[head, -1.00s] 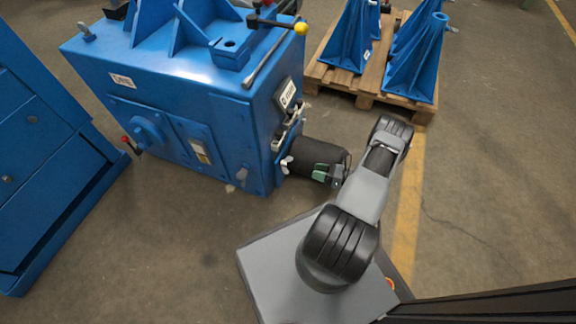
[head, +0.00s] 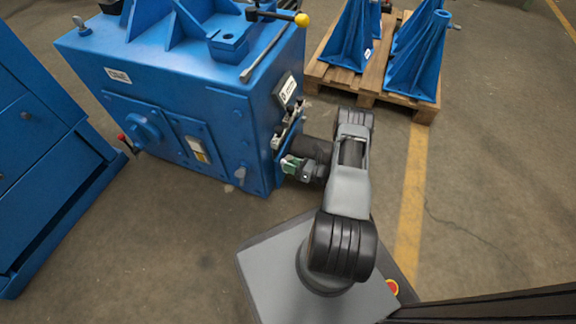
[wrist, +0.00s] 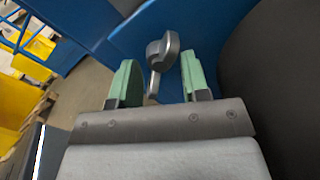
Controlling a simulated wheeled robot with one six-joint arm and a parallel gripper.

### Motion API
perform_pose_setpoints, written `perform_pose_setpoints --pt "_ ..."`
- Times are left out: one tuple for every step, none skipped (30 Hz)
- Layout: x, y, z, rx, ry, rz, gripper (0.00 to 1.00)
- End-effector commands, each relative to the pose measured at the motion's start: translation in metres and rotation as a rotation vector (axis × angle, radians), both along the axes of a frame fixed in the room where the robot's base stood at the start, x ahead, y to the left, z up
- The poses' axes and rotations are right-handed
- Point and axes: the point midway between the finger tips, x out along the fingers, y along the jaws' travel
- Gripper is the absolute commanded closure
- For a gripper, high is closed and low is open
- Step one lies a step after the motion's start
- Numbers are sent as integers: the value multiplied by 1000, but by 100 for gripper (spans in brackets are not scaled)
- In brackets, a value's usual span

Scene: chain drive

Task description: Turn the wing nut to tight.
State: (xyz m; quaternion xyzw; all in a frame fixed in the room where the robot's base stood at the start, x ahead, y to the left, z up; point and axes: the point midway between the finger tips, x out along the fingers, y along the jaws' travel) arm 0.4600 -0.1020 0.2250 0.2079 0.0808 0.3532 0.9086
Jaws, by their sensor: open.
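The wing nut (wrist: 158,60) is a grey metal piece with a rounded wing and a narrow lower part, in front of the blue side of the machine. In the wrist view it stands between the two green fingers of my gripper (wrist: 159,72), with a gap on each side. My gripper is open and the fingers do not visibly touch the nut. In the head view my gripper (head: 291,163) is close to the right side of the blue machine (head: 170,95), and the wing nut cannot be made out there.
A dark cylinder (head: 315,149) sits beside the machine's right side, close to my gripper; a dark surface (wrist: 275,75) fills the right of the wrist view. A wooden pallet (head: 365,93) with blue brackets stands behind. A blue cabinet (head: 40,150) is at left.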

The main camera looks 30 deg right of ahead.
Motion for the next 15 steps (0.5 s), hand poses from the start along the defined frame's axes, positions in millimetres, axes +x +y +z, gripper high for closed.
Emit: perform_pose_setpoints --pt "3 3 -1 0 0 2 58" --pt "4 5 -1 0 0 2 58" --pt "5 6 -1 0 0 2 58" --pt "6 6 -1 0 0 1 58" --pt "7 7 0 0 0 1 58" --pt "8 8 0 0 0 0 58" --pt "8 8 0 0 0 0 58" --pt "8 8 0 0 0 0 58" --pt "8 8 0 0 0 0 58" --pt "8 8 0 0 0 0 58" --pt "9 8 0 0 0 0 58" --pt "8 8 0 0 0 0 58" --pt "8 8 0 0 0 0 58" --pt "8 8 0 0 0 0 58" --pt "8 8 0 0 0 0 59"
